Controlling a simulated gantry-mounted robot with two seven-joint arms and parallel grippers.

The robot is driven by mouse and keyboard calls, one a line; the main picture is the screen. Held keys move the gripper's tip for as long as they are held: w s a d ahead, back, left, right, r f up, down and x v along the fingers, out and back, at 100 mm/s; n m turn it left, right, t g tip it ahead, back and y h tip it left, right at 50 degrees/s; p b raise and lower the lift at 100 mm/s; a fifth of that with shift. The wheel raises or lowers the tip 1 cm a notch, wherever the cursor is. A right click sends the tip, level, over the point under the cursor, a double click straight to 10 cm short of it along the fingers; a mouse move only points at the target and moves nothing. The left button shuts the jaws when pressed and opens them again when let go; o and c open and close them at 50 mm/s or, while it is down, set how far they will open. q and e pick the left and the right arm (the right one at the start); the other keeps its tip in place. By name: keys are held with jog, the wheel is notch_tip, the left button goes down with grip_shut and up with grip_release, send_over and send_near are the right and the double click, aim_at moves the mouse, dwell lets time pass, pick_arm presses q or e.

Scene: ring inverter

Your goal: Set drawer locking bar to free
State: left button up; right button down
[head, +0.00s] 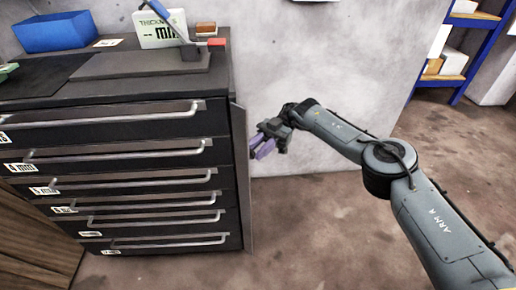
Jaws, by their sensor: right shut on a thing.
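The drawer cabinet (120,121) is dark, with several drawers stacked on the left. The drawer locking bar (242,180) is a tall, narrow grey strip at the cabinet's right front edge. It stands upright beside the drawer fronts, and the long drawer handles are uncovered. My right gripper (258,148) has purple fingers and reaches in from the right. Its fingertips are at the bar's outer edge, in the upper half, and it is shut on the bar. The exact contact is small and hard to make out. My left gripper is not in view.
A blue shelf (468,58) stands at the upper right. The floor (310,220) right of the cabinet is clear, with a grey wall behind.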

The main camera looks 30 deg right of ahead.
jog(key=c, duration=0.9)
grip_release()
jog(key=shift+a, duration=0.1)
jog(key=shift+o, duration=0.2)
jog(key=shift+s+m+t, duration=0.15)
jog(key=shift+m+t, duration=0.15)
jog(key=shift+t, duration=0.1)
